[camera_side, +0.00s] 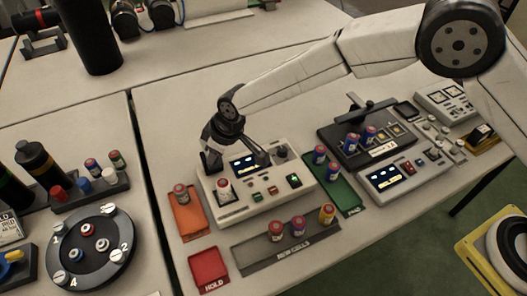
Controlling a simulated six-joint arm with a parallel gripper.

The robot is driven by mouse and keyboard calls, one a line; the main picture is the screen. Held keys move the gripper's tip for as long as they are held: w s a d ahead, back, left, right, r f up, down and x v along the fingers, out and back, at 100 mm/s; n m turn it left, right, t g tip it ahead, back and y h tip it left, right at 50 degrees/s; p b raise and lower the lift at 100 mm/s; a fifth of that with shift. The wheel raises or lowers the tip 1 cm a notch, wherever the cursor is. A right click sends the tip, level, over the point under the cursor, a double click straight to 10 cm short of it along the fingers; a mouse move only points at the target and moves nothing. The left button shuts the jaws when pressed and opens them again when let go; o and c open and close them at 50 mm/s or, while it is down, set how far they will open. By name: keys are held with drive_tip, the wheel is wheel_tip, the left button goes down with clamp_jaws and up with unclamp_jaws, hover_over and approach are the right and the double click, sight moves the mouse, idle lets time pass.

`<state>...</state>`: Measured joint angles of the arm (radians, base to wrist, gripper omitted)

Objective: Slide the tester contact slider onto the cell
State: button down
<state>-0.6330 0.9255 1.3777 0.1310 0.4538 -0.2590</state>
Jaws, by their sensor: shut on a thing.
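The tester (268,204) is a pale box with a lit display, buttons and a green light. A cell (224,190) with a pale wrapper and a reddish top stands upright at its left end. My gripper (213,161) is dark, points down over the tester's left rear, and is just behind and above this cell. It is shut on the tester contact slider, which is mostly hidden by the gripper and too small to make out. I cannot tell whether the slider touches the cell.
An orange tray (187,222) with one cell is left of the tester. A grey NEW CELLS tray (262,257) is in front, a red HOLD tray (208,270) at front left, a green tray (345,196) to the right. A round fixture (64,258) stands on the left table.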

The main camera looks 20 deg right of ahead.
drive_tip(key=shift+s, duration=2.85)
drive_tip(key=shift+c, duration=2.1)
unclamp_jaws()
drive_tip(key=shift+r, duration=0.15)
drive_tip(key=shift+r, duration=0.2)
drive_tip(key=v, duration=0.7)
drive_tip(key=shift+s+d, duration=0.1)
